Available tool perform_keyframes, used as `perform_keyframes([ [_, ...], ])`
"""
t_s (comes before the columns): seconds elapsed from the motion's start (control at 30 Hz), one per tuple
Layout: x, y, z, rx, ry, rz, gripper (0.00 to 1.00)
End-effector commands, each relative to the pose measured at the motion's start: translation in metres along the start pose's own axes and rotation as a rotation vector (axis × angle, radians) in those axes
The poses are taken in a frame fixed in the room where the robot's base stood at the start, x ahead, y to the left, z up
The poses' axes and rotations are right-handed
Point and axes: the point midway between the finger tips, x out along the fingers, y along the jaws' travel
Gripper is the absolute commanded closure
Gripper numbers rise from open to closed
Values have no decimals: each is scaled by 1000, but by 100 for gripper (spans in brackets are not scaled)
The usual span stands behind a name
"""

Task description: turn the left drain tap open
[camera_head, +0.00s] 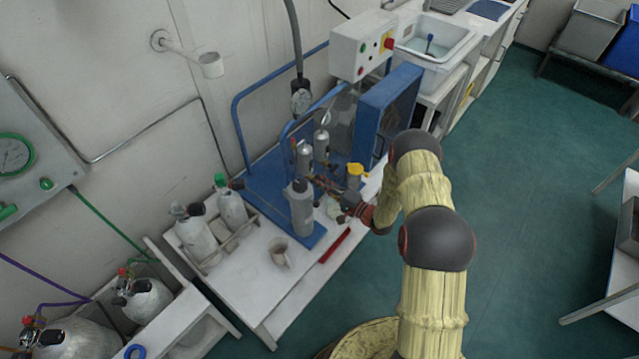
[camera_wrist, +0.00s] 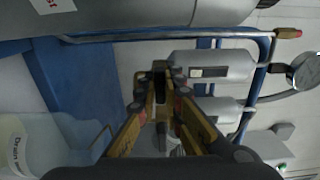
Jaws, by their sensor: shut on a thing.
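My gripper (camera_wrist: 160,82) is shut, its yellow and black fingers closed together on a small dark part, apparently the left drain tap (camera_wrist: 159,67). The fingers hide most of it, so how far it is turned cannot be seen. It sits at the end of a grey filter cylinder (camera_wrist: 212,72); a second one (camera_wrist: 215,110) lies parallel to it in the wrist view. In the head view, my gripper (camera_head: 320,184) reaches in from the right, under the upright silver cylinders (camera_head: 304,158) on the blue-framed panel; the tap is too small to make out there.
A large grey cylinder (camera_head: 301,212) stands close left of my gripper. A clear container labelled "Drain wa..." (camera_wrist: 28,148) is close by in the wrist view. A beige mug (camera_head: 280,254) and red bar (camera_head: 335,246) are on the bench. Open floor lies to the right.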

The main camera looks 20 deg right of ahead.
Motion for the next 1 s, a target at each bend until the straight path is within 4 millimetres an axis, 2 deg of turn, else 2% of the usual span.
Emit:
perform_keyframes([
  [0.37,-1,2,0,-93,1,2,100],
  [1.0,-1,3,0,-658,0,3,100],
])
